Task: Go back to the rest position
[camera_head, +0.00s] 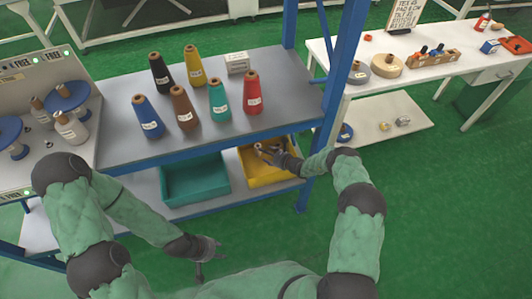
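My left gripper (212,264) is low at the bottom middle of the head view, in front of the shelf and over the green floor. Its fingers look spread, with nothing between them. My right gripper (266,153) reaches in at the yellow bin (272,180) on the lower shelf, under the right end of the grey top. Its fingers are small and dark there, so I cannot tell whether they are open or hold something.
The blue-framed shelf's grey top (130,110) carries several thread cones, including a red cone (253,93), and a small white box (237,63). A teal bin (195,180) sits beside the yellow one. A white table (430,65) stands right; a spool panel (40,75) stands left.

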